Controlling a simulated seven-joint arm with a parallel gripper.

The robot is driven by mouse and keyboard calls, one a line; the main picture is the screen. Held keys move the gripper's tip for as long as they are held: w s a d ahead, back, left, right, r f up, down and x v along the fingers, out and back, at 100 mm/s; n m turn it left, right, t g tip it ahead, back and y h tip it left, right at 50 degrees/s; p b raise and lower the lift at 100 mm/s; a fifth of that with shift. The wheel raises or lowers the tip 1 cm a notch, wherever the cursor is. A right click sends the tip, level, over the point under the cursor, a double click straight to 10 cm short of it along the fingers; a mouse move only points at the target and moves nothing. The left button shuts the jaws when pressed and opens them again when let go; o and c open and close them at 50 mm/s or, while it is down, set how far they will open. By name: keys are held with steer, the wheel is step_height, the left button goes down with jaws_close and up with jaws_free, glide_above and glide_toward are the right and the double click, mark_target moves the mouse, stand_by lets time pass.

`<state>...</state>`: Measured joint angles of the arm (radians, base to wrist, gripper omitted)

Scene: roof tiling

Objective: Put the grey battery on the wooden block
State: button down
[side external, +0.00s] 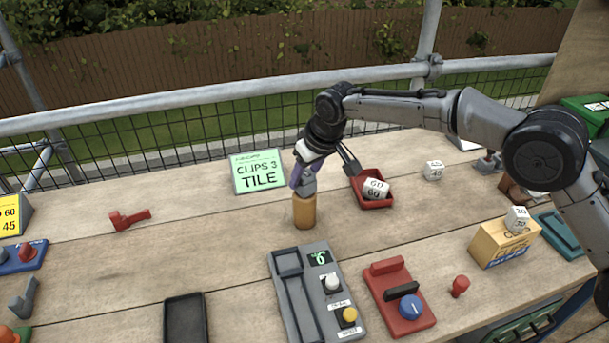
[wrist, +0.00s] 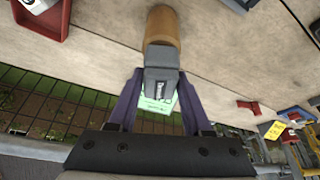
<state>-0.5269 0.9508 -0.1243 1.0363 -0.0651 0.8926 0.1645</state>
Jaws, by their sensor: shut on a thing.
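My gripper (side external: 304,173) has purple fingers and points down at the middle of the table. It is shut on the grey battery (side external: 308,184), which also shows between the fingers in the wrist view (wrist: 161,78). The wooden block (side external: 304,211) is a short, upright, orange-brown cylinder standing on the table. It also shows just beyond the battery in the wrist view (wrist: 163,27). The battery's lower end is right at the block's top, in line with it. I cannot tell whether the battery's weight rests on the block.
A green sign (side external: 259,171) stands behind to the left. A red tray (side external: 377,203) with white number blocks is close on the right. A grey device with a display (side external: 301,281) and a red device (side external: 400,299) lie in front.

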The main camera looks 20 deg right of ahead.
steer(key=shift+f, duration=0.3)
steer(key=shift+c, duration=1.7)
jaws_free()
steer(key=shift+r, duration=0.1)
steer(key=v, duration=1.2)
steer(key=shift+s+d, duration=0.1)
